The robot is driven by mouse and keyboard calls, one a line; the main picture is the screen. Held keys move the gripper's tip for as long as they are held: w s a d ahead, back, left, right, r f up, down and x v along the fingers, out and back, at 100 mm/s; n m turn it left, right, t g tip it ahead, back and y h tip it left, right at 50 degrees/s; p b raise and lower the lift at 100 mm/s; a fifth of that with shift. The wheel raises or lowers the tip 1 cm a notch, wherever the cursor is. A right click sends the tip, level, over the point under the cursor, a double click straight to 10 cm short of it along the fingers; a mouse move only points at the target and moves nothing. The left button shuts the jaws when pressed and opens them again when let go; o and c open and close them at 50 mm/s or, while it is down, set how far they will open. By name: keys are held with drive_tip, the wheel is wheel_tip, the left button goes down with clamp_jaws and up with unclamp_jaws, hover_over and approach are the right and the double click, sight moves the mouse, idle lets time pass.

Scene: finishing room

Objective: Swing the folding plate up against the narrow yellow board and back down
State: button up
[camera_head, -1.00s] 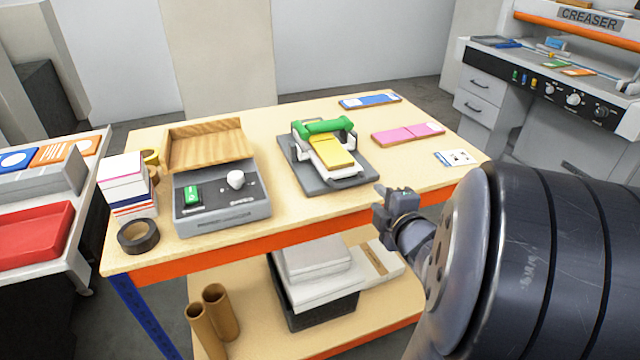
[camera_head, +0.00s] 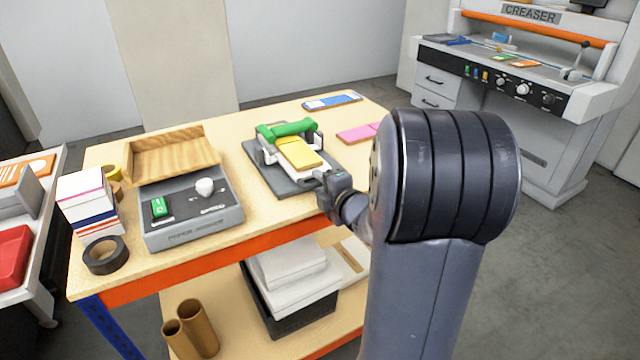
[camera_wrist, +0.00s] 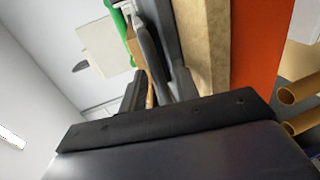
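The folding device stands on the table on a dark grey base (camera_head: 262,170). A narrow yellow board (camera_head: 300,153) lies flat on it, with a green bar (camera_head: 288,129) across its far end. The pale folding plate (camera_head: 305,170) lies low beside and under the yellow board; my gripper hides part of its near end. My gripper (camera_head: 320,178) is at the device's near right corner. In the wrist view my gripper (camera_wrist: 158,92) has its dark fingers apart, with a dark grey bar near them. I cannot tell whether they touch it.
A grey box (camera_head: 192,236) with a green switch and white knob stands left of the device, before a wooden tray (camera_head: 172,152). A blue card (camera_head: 332,101) and a pink card (camera_head: 358,133) lie behind and right. A tape roll (camera_head: 105,255) sits at the table's left.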

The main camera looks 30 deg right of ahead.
drive_tip(key=shift+w, duration=0.35)
drive_tip(key=shift+c, duration=0.4)
clamp_jaws()
